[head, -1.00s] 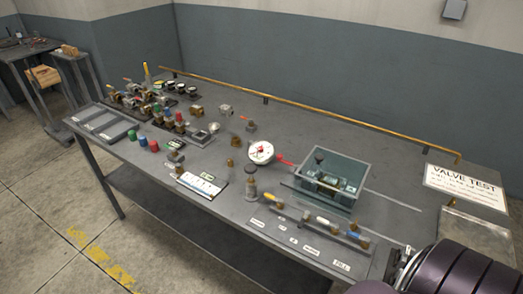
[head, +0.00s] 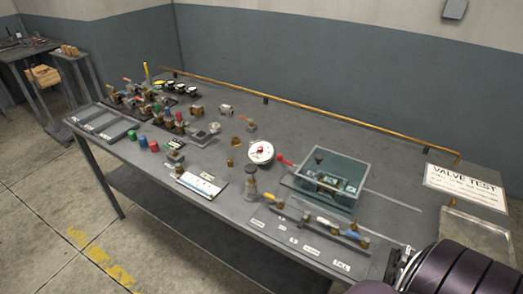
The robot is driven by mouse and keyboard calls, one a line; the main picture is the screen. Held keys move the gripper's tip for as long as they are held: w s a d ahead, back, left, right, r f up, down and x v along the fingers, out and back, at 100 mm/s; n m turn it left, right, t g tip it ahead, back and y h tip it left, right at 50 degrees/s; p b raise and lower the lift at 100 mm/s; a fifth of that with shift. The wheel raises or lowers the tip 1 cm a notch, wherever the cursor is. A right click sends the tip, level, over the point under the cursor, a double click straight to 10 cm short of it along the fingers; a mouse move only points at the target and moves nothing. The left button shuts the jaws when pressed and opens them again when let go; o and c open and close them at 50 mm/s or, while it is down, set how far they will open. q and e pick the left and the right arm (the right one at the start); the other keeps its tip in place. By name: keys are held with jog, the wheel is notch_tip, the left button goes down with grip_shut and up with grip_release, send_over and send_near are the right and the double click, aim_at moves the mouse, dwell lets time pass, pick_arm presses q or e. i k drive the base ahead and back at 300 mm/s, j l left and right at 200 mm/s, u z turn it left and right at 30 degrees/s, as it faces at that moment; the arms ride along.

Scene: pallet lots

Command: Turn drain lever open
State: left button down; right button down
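A pipe row with small valves (head: 345,234) runs along the front right edge of the bench. A grey open-topped tank (head: 355,172) with brass fittings inside stands behind the row. A red handle (head: 285,161) sits between the tank and a round white gauge (head: 260,152). Neither of my grippers is in view.
A "VALVE TEST" sign (head: 465,187) lies at the right. Several small valves and fittings (head: 155,108) crowd the left of the bench beside a grey divided tray (head: 103,122). A brass pipe (head: 300,104) runs along the back edge. Bench surface behind the tank is clear.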

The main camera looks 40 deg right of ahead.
aim_at(280, 201)
jog(key=z, duration=1.2)
